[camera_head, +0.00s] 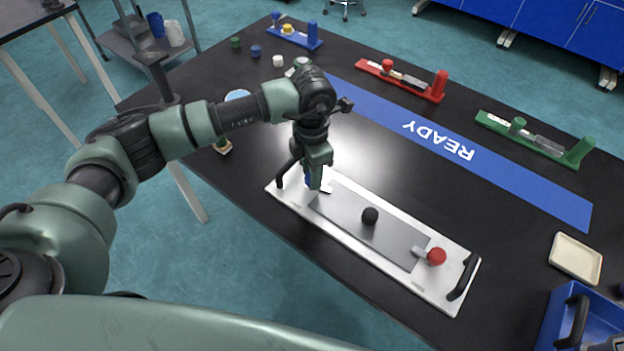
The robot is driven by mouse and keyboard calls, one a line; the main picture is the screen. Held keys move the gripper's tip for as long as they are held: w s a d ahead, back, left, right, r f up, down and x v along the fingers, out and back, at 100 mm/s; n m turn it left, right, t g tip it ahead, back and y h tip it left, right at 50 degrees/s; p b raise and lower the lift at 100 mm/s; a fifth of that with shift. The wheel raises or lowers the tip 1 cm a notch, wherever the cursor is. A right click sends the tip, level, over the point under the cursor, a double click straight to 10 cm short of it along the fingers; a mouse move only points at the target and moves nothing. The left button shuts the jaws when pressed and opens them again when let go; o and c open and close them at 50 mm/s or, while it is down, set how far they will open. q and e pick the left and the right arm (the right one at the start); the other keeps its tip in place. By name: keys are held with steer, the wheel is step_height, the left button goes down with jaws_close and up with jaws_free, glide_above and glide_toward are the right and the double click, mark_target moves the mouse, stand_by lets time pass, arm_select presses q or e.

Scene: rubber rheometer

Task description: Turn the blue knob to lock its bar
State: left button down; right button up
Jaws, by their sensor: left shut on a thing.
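A metal plate (300,211) with a black handle at each end lies on the black table. A grey sheet (340,217) with a black ball knob (370,216) is set in its middle. The blue knob (309,181) is at the plate's far left end, mostly hidden by my left gripper (315,184). The gripper points down from above and is shut on the blue knob. The bar under it shows only as a small light piece beside the fingers, so its angle is hard to tell. A red knob (437,256) with a short metal bar sits at the other end. My right gripper does not show.
A blue READY strip (500,175) crosses the table behind the plate. Red (437,88), green (577,152) and blue (312,37) stands are farther back. A cream tray (576,257) and a blue box (550,325) are at the right. The plate's left end is near the table edge.

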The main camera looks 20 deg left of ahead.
arm_select(q)
steer(key=shift+w+m+b, duration=0.1)
steer(key=shift+m+b, duration=1.4)
steer(key=shift+r, duration=0.1)
steer(key=c, duration=1)
jaws_free()
step_height(320, 180, up, 8)
steer(key=shift+f+b, duration=0.15)
steer(key=shift+b, duration=0.5)
